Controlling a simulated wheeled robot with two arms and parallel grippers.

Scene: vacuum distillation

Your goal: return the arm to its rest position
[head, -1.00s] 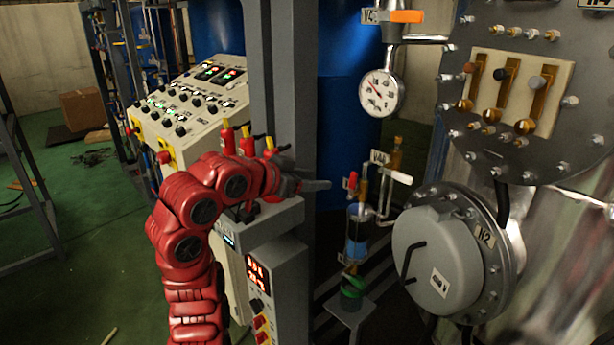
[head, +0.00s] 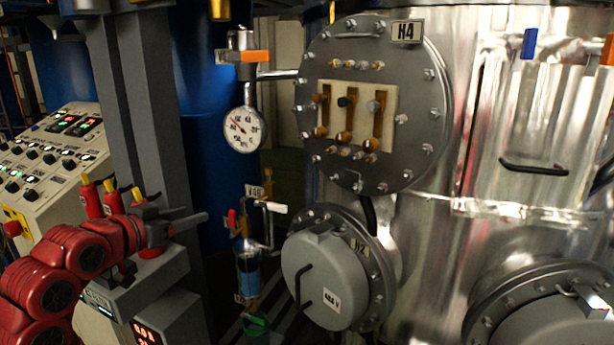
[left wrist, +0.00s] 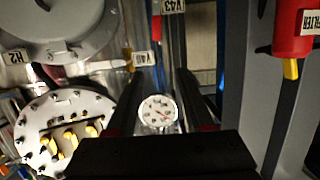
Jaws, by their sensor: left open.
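My red left arm comes in at the lower left of the head view. Its left gripper (head: 190,224) points right, in front of the grey post and beside the red bottles with yellow tips (head: 100,198). It is open, with nothing seen between the fingers. In the left wrist view the two dark fingers of the left gripper (left wrist: 157,85) stand apart. The round pressure gauge (left wrist: 158,112) shows behind the gap between them. My right gripper is not in view.
The control panel (head: 42,165) stands at left. Right of my gripper are a valve with a blue-filled sight glass (head: 248,272), the pressure gauge (head: 245,130), the grey H2 cover (head: 325,275) and the H4 flange (head: 420,100) on a shiny metal vessel (head: 435,240).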

